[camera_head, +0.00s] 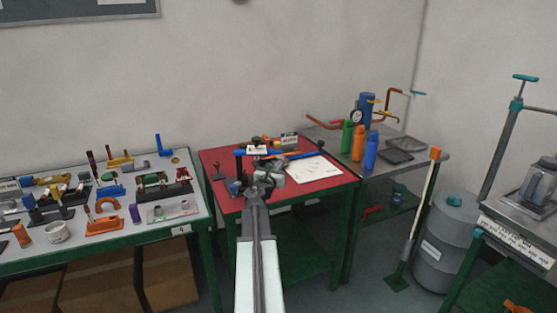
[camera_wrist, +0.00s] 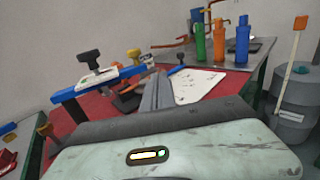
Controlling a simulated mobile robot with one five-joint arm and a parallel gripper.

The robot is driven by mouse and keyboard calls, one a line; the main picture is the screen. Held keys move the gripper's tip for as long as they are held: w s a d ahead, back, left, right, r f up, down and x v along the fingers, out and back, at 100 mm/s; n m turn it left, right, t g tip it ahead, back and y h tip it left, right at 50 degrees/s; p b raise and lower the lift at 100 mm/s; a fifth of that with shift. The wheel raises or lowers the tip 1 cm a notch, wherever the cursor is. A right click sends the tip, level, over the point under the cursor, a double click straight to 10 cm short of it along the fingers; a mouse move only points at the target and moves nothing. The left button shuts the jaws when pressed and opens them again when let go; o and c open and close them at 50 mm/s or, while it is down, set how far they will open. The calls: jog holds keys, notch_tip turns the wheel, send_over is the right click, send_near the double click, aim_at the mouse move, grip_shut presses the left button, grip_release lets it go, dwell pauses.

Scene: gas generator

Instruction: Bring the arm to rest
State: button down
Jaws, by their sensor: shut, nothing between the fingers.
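My arm reaches forward from the bottom middle of the head view, over the red-topped table (camera_head: 222,190). My gripper (camera_wrist: 157,80) shows in the wrist view as grey fingers lying together, shut and empty, pointing over the red table top (camera_wrist: 95,115). In the head view my wrist hides part of the table top, and the fingertips are hard to make out among the things there. A blue-armed fixture with a dark knob (camera_wrist: 90,62) stands left of the fingers. A white sheet (camera_head: 316,168) lies to the right of the gripper.
A grey metal table (camera_head: 432,160) with green, orange and blue bottles (camera_head: 359,143) adjoins at the right. A left table (camera_head: 150,237) holds many tools and parts. A grey drum (camera_head: 446,245) and an orange-topped post (camera_head: 424,205) stand on the floor at the right.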

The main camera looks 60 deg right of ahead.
jog(key=s+a, duration=0.1)
jog(key=a, duration=0.2)
jog(key=s+a, duration=0.1)
jog(key=shift+s+a, duration=0.25)
jog(key=shift+s, duration=0.05)
